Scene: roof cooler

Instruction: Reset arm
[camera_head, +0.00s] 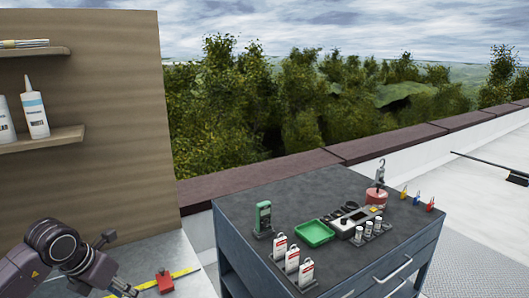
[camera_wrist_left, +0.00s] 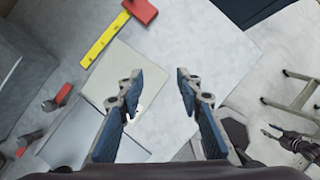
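My left gripper (camera_wrist_left: 158,92) is open and empty in the left wrist view, its two blue-padded fingers apart over a pale surface. In the head view my left arm comes in at the lower left, and its gripper (camera_head: 122,291) shows only partly at the bottom edge, near a yellow strip. A dark, gripper-like part at the right edge of the left wrist view (camera_wrist_left: 292,140) looks like my right gripper; it is too small to tell its opening. The head view does not show my right arm.
A red block (camera_head: 165,281) lies by the yellow strip (camera_head: 185,273) on the grey bench. Shelves (camera_head: 45,139) stand at left.

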